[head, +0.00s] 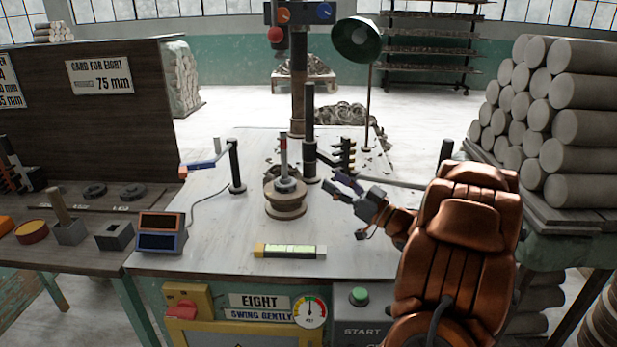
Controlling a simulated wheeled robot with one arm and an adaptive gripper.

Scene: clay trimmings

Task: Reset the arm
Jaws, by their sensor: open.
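My arm (468,225) is copper-coloured and rises from the lower right of the head view, reaching left over the white-topped workbench (220,255). My gripper (345,190) is open above the bench, right of a round stacked spool-like piece (286,198) with an upright rod with a red tip. I see nothing between its fingers. The gripper is near a dark upright post (309,130) with a toothed bracket (345,155) beside it. Whether the gripper touches either one I cannot tell.
A small two-panel box (161,232) and a yellow-ended level-like bar (290,251) lie on the bench front. A jointed arm on a stand (236,168) is at left. Stacked clay cylinders (575,125) stand at right. A green lamp (357,40) rises behind.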

